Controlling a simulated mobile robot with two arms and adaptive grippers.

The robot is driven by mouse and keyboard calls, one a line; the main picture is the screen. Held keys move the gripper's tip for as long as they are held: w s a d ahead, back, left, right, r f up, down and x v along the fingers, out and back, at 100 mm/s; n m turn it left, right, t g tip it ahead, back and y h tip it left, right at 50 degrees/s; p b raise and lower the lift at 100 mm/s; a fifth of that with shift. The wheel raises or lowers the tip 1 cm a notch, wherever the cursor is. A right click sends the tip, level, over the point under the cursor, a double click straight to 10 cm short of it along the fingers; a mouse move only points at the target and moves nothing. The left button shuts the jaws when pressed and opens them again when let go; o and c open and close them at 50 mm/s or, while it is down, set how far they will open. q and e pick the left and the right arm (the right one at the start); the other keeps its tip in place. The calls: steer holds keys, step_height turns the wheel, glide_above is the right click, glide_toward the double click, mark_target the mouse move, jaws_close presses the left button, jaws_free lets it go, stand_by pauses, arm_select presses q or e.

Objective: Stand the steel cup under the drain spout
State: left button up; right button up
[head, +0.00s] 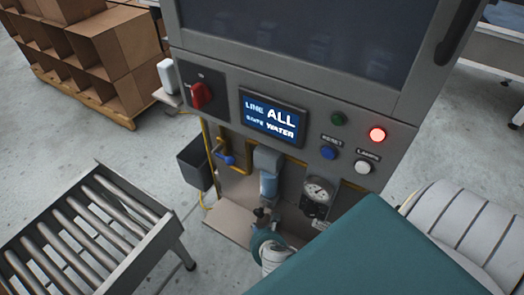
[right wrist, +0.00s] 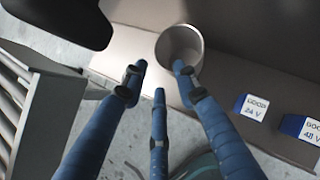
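The steel cup (right wrist: 188,36) stands upright on the shelf in the right wrist view; I look down into its open top. I cannot make it out in the head view. My right gripper (right wrist: 160,70) has its blue fingers spread, with a gap between the tips. One fingertip overlaps the cup's mouth; another is left of the rim. I cannot tell whether they touch it. The drain spout is not clearly visible. My left gripper is not in view.
Two blocks marked GOOD, 24 V (right wrist: 251,108) and 48 V (right wrist: 301,129), sit on the shelf (right wrist: 125,68) right of the cup. A roller conveyor (head: 90,225) stands left.

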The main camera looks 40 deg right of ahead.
steer(key=v, duration=0.5)
steer(key=w+a+r+m+t+y, duration=0.1)
steer(key=w+a+r+m+y, duration=0.1)
steer(key=w+a+m, duration=0.4)
steer(key=w+a+r+m+t+y, duration=0.1)
steer(key=a+r+m+y, duration=0.2)
steer(key=m, duration=0.4)
steer(key=s+d+f+m+g, duration=0.1)
steer(key=s+f+m, duration=0.25)
steer(key=f, duration=0.35)
steer(key=s+d+f+m+g+h, duration=0.1)
steer(key=s+f+m, duration=0.1)
steer(key=s+f, duration=0.3)
steer(key=s+d+f+m+g, duration=0.2)
steer(key=s+f+m, duration=0.1)
steer(key=f, duration=0.5)
steer(key=s+d+f+m+g, duration=0.1)
steer(key=s+f, duration=0.3)
steer(key=s, duration=0.4)
steer(key=s+d+f+m+g, duration=0.1)
steer(key=s+f+m, duration=0.3)
steer(key=s, duration=0.4)
steer(key=s+d+f+m+g+h, duration=0.1)
steer(key=s+f+m+g, duration=0.1)
steer(key=s+f, duration=0.3)
steer(key=s+m, duration=0.1)
steer(key=s, duration=0.3)
steer(key=shift+f+g, duration=0.2)
steer(key=shift+g, duration=0.1)
